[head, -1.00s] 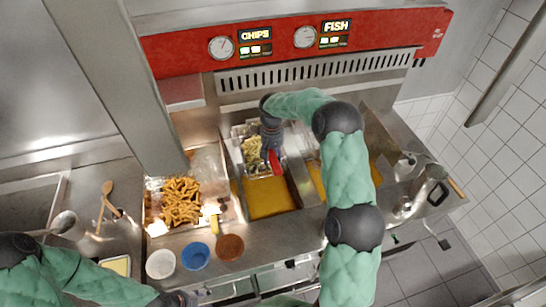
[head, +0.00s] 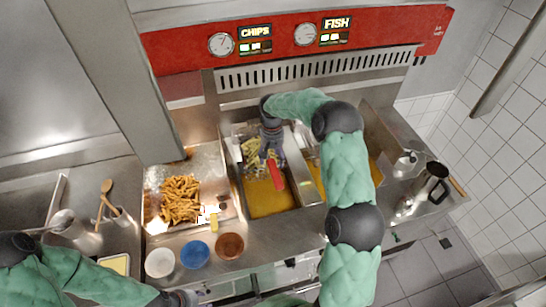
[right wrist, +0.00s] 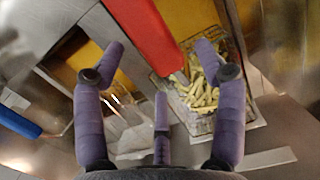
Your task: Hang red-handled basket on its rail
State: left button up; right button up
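The wire basket (head: 252,157) with pale chips in it is at the rear of the left fryer well (head: 268,201). Its red handle (head: 276,174) points toward the front, above the yellow oil. My right gripper (head: 270,151) is just behind the handle, over the basket. In the right wrist view, its fingers are spread and empty, with the red handle (right wrist: 150,38) beyond them and the basket of chips (right wrist: 201,94) to the right. The basket's rail cannot be made out clearly behind the gripper. My left gripper (head: 180,299) is at the bottom edge; its fingers are unclear.
A tray of fried chips (head: 150,212) is left of the fryer. White (head: 160,263), blue (head: 195,254) and brown bowls (head: 230,246) line the front counter. A second oil well is partly behind my right arm.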

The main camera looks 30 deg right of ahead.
jog(key=shift+s+f, duration=0.1)
notch_tip(320, 180, up, 12)
jog(key=w, duration=0.1)
jog(key=shift+w+d, duration=0.15)
jog(key=shift+d, duration=0.05)
dwell(0.3)
